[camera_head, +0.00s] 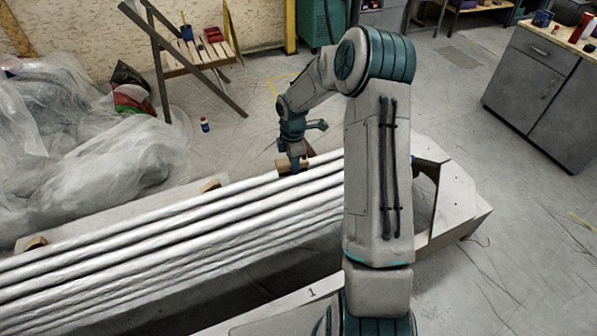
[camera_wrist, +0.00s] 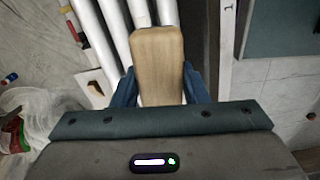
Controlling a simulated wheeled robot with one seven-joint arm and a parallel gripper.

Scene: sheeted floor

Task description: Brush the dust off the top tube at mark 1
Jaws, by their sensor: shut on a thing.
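My gripper (camera_wrist: 160,88) is shut on a light wooden block-shaped brush (camera_wrist: 157,55), seen from its back in the wrist view. Its bristles are hidden. In the head view my gripper (camera_head: 294,165) points down at the far edge of the row of pale tubes (camera_head: 180,225). The tubes also show below the brush in the wrist view (camera_wrist: 95,38). I cannot tell whether the brush touches a tube. A mark "1" (camera_head: 312,292) is on the pale near board of the rack. Dust on the tubes cannot be made out.
Plastic-sheeted heaps (camera_head: 80,125) lie at left beyond the tubes. A wooden rack (camera_head: 195,55) stands at the back, with a small bottle (camera_head: 205,124) on the floor. A grey cabinet (camera_head: 545,85) stands at right. My arm hides part of the tubes' right end.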

